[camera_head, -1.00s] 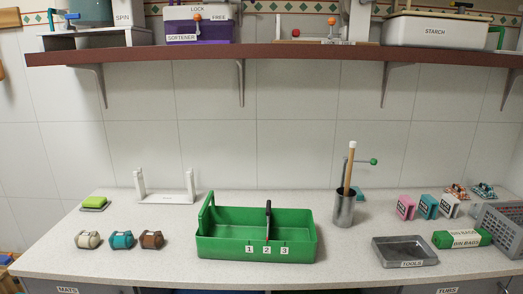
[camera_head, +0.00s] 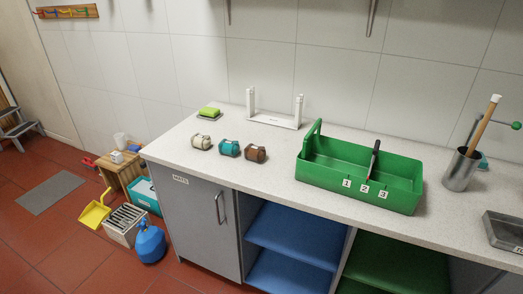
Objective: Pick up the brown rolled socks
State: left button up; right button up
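The brown rolled socks (camera_head: 255,153) lie on the light speckled counter, rightmost in a row of three rolls. Just left of them is a teal roll (camera_head: 229,148), and left of that a cream roll (camera_head: 201,141). The brown roll has a pale band or label on it. It sits apart from the green divided caddy (camera_head: 400,172) to its right. Neither of my grippers shows in the view.
A white two-post stand (camera_head: 275,120) is behind the rolls, and a green sponge (camera_head: 209,112) on a dish is at the counter's left. A metal cup (camera_head: 461,170) with a stick stands right. Blue shelves (camera_head: 290,240) are below. A yellow dustpan (camera_head: 95,212) and blue jug (camera_head: 150,243) are on the floor.

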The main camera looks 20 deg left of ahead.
aim_at(253, 152)
jog(key=i+j, duration=0.1)
jog(key=j, duration=0.45)
jog(key=i+j, duration=0.15)
jog(key=j, duration=0.4)
jog(key=i+j, duration=0.1)
jog(key=j, duration=0.4)
jog(key=i+j+z, duration=0.1)
jog(key=j, duration=0.45)
